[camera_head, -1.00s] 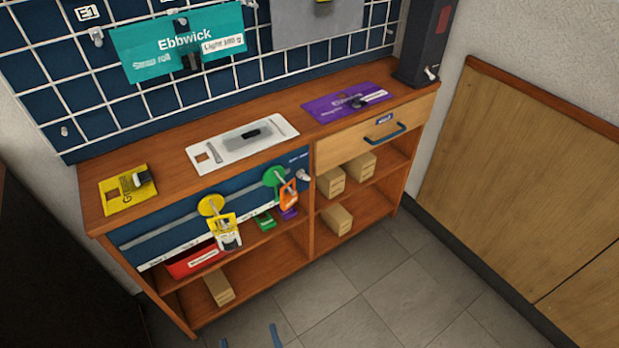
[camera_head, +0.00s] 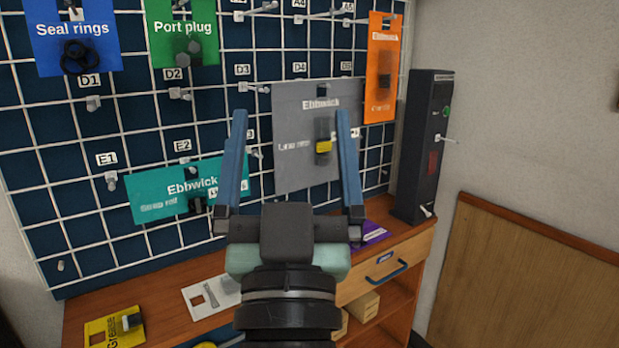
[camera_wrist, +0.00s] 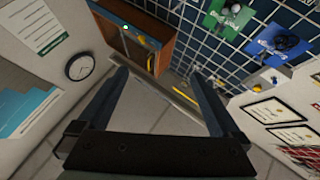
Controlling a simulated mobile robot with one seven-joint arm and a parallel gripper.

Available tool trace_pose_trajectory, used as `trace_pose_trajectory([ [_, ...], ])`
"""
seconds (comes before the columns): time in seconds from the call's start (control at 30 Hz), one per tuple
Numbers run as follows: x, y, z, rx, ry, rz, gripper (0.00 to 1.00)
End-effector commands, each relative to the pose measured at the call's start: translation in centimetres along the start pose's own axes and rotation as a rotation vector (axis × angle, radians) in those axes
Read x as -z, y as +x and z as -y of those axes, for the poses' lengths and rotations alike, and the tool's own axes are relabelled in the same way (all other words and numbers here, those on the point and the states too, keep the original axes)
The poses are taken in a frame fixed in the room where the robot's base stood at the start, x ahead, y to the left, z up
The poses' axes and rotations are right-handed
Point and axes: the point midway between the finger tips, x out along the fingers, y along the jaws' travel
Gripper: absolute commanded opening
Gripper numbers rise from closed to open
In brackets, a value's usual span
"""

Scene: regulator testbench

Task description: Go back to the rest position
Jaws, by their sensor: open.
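My gripper (camera_head: 293,128) is raised in front of the pegboard in the head view, its two blue fingers pointing up and spread wide apart. Nothing is between the fingers; the grey Ebbwick card (camera_head: 306,100) on the board shows behind them. In the wrist view my gripper (camera_wrist: 165,78) is also open and empty, with grey floor and the bench beyond it. My gripper and wrist hide part of the bench top and most of the shelves in the head view.
The pegboard (camera_head: 130,130) holds teal, blue, green and orange cards. A dark upright box (camera_head: 420,150) stands at the right end. A clock (camera_wrist: 79,67) hangs on the wall.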

Motion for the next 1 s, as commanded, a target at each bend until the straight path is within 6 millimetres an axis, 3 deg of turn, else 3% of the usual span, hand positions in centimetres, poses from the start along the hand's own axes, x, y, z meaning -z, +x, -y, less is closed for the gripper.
trace_pose_trajectory([
  [0.03, 3.6, 0.4, -0.5, -0.007, -0.005, -0.051, 1.0],
  [0.23, 14.4, -0.6, -1.5, -0.017, -0.027, -0.185, 1.0],
  [0.3, 15.7, 1.4, -1.4, -0.016, -0.025, -0.164, 1.0],
  [1.0, 30.8, 13.2, -1.1, -0.013, -0.023, -0.16, 1.0],
])
